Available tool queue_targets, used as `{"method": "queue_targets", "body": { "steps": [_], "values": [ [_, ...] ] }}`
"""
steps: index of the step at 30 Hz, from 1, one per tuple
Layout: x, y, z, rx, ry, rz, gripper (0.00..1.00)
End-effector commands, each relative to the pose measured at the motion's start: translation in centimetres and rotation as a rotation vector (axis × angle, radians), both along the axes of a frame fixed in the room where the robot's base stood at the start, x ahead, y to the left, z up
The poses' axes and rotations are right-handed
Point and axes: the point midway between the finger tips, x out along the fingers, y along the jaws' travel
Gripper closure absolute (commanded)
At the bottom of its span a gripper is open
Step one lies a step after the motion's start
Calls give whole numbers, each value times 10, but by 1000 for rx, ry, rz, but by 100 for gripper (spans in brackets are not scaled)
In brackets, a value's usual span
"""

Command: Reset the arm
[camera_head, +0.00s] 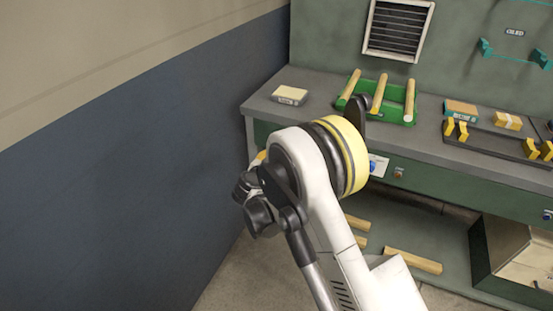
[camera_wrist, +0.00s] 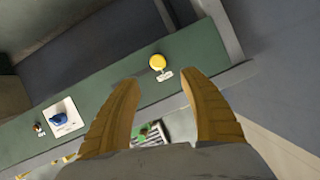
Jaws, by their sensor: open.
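My arm (camera_head: 325,215) is raised and bent in front of the workbench, its white link and yellow-ringed joint in the middle of the head view. In the head view my gripper is largely hidden behind that joint. In the wrist view my gripper (camera_wrist: 158,84) shows two ridged yellow fingers spread apart, with nothing held between them. Beyond the fingers is the green front panel (camera_wrist: 110,90) of the bench, seen tilted. A round yellow button (camera_wrist: 157,62) with a white label lies just past the fingertips in the picture, apart from them.
On the bench top (camera_head: 430,138) stand a green rack (camera_head: 408,112) with turned wood pieces, a small box (camera_head: 290,95) and a dark tray (camera_head: 490,140) with yellow holders. Wood pieces (camera_head: 412,261) lie on the lower shelf. A blue wall (camera_head: 120,180) is at left.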

Motion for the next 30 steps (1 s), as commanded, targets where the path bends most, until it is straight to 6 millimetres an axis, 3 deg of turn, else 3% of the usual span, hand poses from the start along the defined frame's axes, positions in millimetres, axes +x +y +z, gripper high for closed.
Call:
{"method": "queue_targets", "body": {
  "steps": [8, 11, 17, 23, 30],
  "values": [
    [0, -5, 6, -5, 10, -1, 49],
    [-1, -20, 25, -19, 41, -5, 49],
    [-20, -75, 86, -69, 160, -1, 49],
    [-62, -132, 140, -109, 284, 27, 49],
    [-135, -190, 186, -138, 412, 92, 49]
  ]
}}
